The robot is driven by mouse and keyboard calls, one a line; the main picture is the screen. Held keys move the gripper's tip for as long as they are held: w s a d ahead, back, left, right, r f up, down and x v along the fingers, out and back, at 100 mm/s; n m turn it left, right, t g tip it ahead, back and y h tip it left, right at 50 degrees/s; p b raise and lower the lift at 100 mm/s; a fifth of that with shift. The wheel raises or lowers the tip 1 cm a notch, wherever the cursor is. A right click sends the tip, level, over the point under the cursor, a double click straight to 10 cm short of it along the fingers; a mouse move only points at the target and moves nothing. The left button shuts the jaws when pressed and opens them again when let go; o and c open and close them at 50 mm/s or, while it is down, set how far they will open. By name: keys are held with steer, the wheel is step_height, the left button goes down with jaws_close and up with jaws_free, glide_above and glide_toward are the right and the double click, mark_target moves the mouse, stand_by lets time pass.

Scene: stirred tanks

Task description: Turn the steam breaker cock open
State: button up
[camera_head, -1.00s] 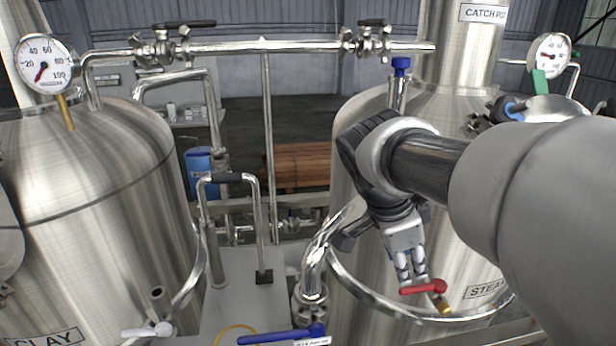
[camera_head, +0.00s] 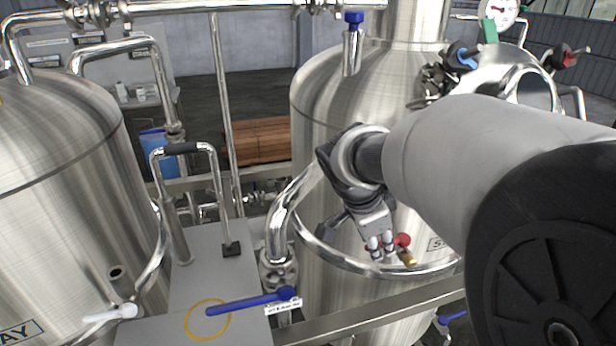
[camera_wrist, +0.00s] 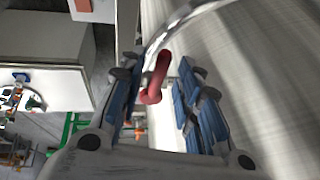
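The steam breaker cock is a small red lever (camera_head: 403,240) on a brass body (camera_head: 408,258), on the front of the right steel tank near a partly hidden label. My gripper (camera_head: 380,249) points down at the lever, and its fingers cover the lever's middle in the head view. In the wrist view the red lever (camera_wrist: 157,76) lies between the spread blue-padded fingers of my gripper (camera_wrist: 155,95), with gaps on both sides. My gripper is open and not closed on the lever. I cannot tell whether a finger touches it.
A blue lever (camera_head: 250,300) with a tag and a white lever (camera_head: 112,314) stand in front. A thick bent pipe (camera_head: 285,215) rises left of my gripper. The left tank (camera_head: 60,200) is apart.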

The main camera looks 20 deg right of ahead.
jaws_close()
stand_by(0.4)
